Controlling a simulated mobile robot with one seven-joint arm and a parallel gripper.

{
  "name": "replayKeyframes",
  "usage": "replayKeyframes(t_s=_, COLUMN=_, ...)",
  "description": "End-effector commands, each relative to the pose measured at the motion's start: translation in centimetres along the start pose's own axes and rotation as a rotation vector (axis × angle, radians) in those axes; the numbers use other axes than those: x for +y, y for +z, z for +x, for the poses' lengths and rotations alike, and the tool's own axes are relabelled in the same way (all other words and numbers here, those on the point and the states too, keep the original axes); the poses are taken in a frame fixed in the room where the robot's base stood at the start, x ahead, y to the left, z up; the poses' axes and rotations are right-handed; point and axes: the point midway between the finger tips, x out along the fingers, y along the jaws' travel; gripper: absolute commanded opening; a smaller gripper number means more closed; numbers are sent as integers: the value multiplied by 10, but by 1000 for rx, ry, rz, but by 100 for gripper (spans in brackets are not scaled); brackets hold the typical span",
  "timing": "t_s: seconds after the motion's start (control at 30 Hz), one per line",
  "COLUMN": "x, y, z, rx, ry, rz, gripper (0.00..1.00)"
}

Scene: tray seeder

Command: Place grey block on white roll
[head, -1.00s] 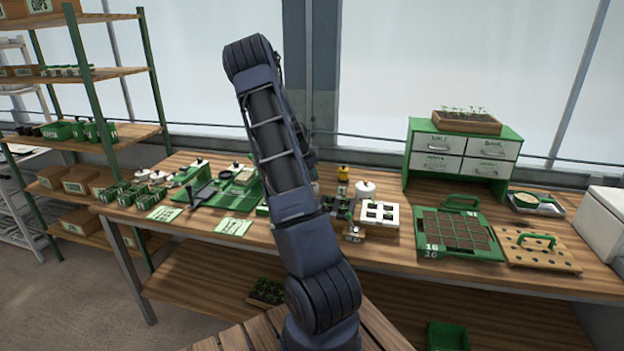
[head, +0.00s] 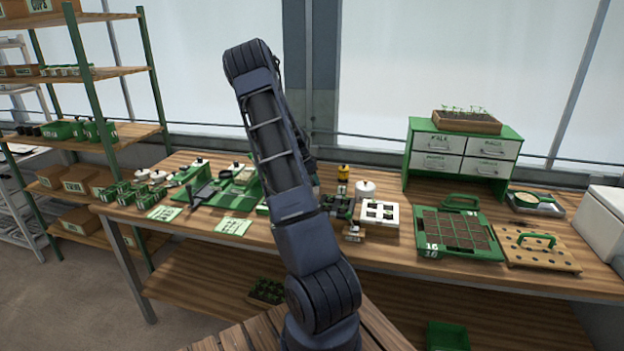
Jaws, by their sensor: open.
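A white roll-like cylinder (head: 365,191) stands upright on the wooden bench, right of my arm, behind a white square frame (head: 379,213). I cannot pick out the grey block with certainty. A small pale and brownish item (head: 353,233) sits in front of the white frame, too small to tell clearly. My dark arm rises through the middle of the head view and covers part of the bench. My gripper is hidden behind the arm, so its fingers do not show.
A seedling tray (head: 455,231) and a peg board (head: 541,250) lie to the right, before a green drawer cabinet (head: 511,133). Green tools and labels crowd the left bench. The front edge is mostly clear.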

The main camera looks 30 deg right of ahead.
Motion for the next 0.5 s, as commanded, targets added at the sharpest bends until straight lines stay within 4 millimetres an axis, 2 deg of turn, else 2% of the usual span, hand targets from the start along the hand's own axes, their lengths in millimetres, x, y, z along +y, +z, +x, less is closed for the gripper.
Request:
replayKeyframes(t_s=0.17, x=-1, y=0, z=-13, rx=1, ry=-2, rz=-1, gripper=62)
replayKeyframes(t_s=0.5, x=-1, y=0, z=-77, rx=0, ry=-4, rz=-1, gripper=62)
